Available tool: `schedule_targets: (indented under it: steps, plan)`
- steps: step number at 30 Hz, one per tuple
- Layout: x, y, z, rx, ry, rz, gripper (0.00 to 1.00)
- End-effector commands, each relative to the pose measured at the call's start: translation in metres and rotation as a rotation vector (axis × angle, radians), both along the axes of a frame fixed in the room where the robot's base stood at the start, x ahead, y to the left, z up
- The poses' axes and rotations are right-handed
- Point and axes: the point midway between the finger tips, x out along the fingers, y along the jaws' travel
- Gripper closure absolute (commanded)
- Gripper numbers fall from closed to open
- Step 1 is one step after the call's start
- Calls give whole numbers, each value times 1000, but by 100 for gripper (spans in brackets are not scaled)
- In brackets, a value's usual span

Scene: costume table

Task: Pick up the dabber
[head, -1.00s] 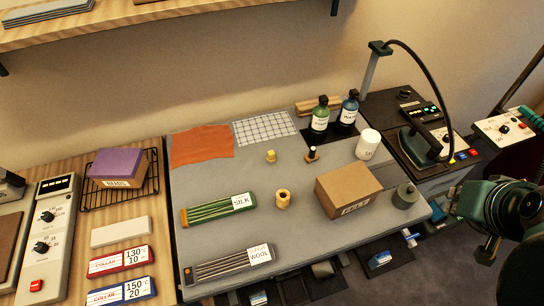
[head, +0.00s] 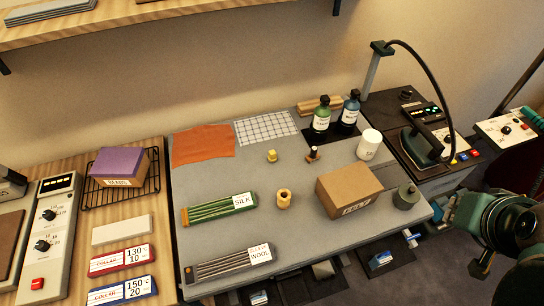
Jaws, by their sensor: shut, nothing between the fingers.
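A small wooden peg-like piece with a dark foot (head: 313,154), which looks like the dabber, stands upright on the grey work mat (head: 235,165), in front of the dark bottles. A small yellow piece (head: 271,156) stands to its left, and a hollow tan spool (head: 284,199) stands nearer. Teal and black links of my arm show at the right edge, off the table and well apart from these things. I cannot make out my gripper's fingers in this view.
A cardboard box (head: 349,189), a white jar (head: 369,145) and a grey-green weight (head: 406,196) stand between the dabber and my arm. Green (head: 321,123) and blue (head: 350,112) bottles stand behind. An iron (head: 421,146) with a curved cord is at right.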

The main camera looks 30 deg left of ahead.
Motion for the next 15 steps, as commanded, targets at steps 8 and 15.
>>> schedule_targets:
  steps: [8, 15]
  plan:
    - [0, 0, 0, 0, 0, 0, 100]
    - [0, 0, 0, 0, 0, 0, 79]
